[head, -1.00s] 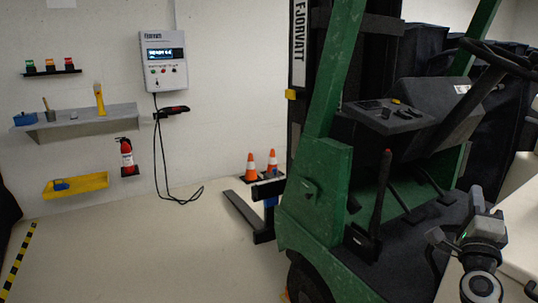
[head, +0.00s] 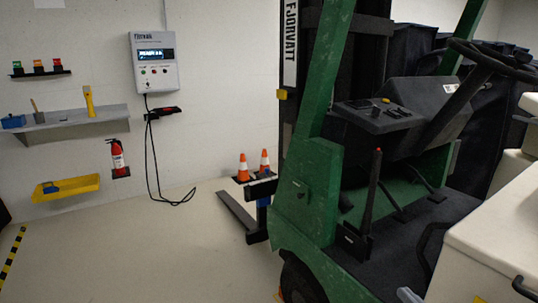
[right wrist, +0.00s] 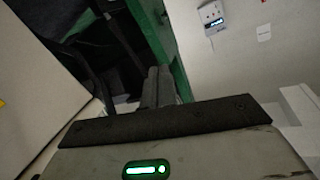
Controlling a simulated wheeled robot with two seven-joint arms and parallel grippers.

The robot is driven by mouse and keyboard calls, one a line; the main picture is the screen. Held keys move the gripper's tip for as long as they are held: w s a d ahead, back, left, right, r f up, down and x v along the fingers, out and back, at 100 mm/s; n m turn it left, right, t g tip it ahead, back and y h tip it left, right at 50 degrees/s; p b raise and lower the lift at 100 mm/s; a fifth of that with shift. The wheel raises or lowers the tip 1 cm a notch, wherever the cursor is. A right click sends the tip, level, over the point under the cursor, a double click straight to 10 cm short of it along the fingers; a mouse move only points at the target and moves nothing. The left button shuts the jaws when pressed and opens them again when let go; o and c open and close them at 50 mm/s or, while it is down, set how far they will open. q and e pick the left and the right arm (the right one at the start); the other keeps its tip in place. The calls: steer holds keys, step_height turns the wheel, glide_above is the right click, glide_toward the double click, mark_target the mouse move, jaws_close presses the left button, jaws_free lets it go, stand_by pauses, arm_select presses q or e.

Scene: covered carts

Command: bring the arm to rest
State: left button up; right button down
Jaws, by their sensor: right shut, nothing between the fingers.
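My right gripper shows in the right wrist view (right wrist: 158,82), its two dark fingers together with nothing between them. It points toward the green forklift, whose frame (right wrist: 181,82) shows behind the fingers, apart as far as I can tell. In the head view my white right arm fills the lower right corner, and only dark bits at the bottom edge may belong to the gripper. My left gripper is not in view.
The green forklift (head: 306,190) stands close on the right, its fork (head: 236,215) low over the floor. Two orange cones (head: 244,168) stand by the wall. A wall charger (head: 154,62), a shelf (head: 75,124) and a fire extinguisher (head: 118,158) are left.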

steer(key=s+a+f+n+g, duration=0.4)
steer(key=s+f, duration=0.4)
steer(key=s, duration=0.2)
steer(key=s+a+f+n+g, duration=0.3)
steer(key=s+f+n, duration=0.1)
steer(key=s+f, duration=0.5)
steer(key=a+r+m, duration=0.2)
steer(key=a+m, duration=0.2)
steer(key=a, duration=0.4)
steer(key=shift+w+a+r+m+t+h, duration=0.3)
steer(key=shift+w+m+t, duration=0.1)
steer(key=shift+w, duration=0.05)
